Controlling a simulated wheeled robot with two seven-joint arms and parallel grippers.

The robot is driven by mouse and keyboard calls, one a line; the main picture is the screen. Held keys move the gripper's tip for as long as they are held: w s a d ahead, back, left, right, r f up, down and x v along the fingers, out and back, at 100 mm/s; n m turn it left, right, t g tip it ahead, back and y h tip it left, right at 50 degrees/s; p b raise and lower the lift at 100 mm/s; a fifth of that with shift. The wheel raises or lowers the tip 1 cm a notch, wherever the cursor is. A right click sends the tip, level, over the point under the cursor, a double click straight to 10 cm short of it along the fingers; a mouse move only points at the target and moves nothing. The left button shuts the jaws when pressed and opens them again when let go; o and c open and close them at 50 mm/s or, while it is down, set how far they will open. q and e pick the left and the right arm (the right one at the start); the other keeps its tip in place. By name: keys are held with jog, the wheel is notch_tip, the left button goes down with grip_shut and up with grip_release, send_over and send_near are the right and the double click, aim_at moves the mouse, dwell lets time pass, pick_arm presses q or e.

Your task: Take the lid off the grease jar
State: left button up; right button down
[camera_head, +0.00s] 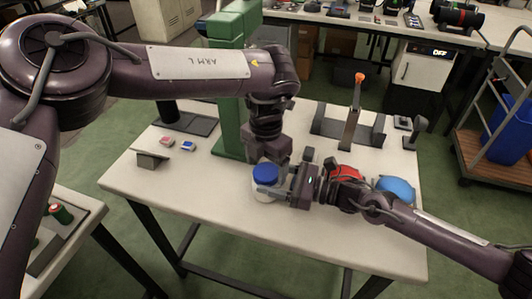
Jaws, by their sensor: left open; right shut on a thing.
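The grease jar (259,193) stands on the white table near its middle. It has a pale body and a blue lid (265,172), which sits on top of it. My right gripper (271,191) comes in from the right and is shut on the jar's body, below the lid. My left gripper (266,159) points down from above, just behind and over the lid, and is open. Its fingertips are partly hidden, so I cannot tell whether they touch the lid.
A green column (229,85) stands behind the jar. Small red (167,141) and blue (188,146) items lie left of it. A grey fixture with an orange-tipped post (352,115) stands at the back right. A blue rounded object (398,187) lies behind my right arm. The front left tabletop is clear.

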pick_arm(q)
jog(key=shift+f, duration=0.35)
jog(key=c, duration=1)
jog(key=shift+c, duration=0.2)
jog(key=n, duration=1)
jog(key=o, duration=1.1)
jog(key=shift+c, duration=0.2)
